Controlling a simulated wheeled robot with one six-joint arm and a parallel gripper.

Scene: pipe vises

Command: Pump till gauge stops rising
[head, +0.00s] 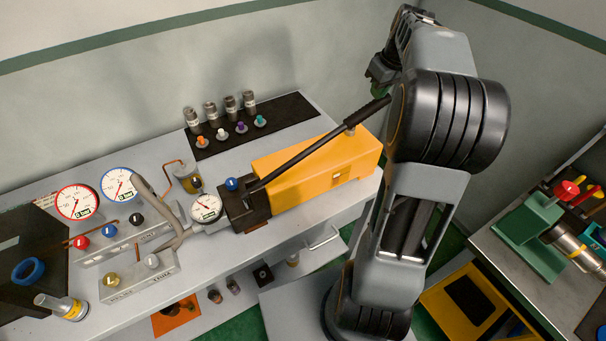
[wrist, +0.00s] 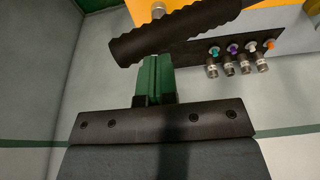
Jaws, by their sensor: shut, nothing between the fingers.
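The yellow hand pump (head: 315,165) stands on the grey bench. Its black lever (head: 310,150) slants up to the right, ending in a ribbed grip (head: 367,112). The small white gauge (head: 206,208) sits left of the pump's dark head; its needle is too small to read. My gripper (head: 376,76) is above the grip, partly hidden by my arm. In the wrist view, the green fingers of my gripper (wrist: 156,62) are closed together with nothing between them. The black lever grip (wrist: 180,30) crosses just past their tips; I cannot tell whether they touch.
A red-rimmed gauge (head: 77,202) and a blue-rimmed gauge (head: 120,186) stand at the left. A valve block (head: 137,276) is in front of them. A black mat (head: 292,106) with several metal couplings lies behind the pump. A green vise (head: 530,235) is on the right bench.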

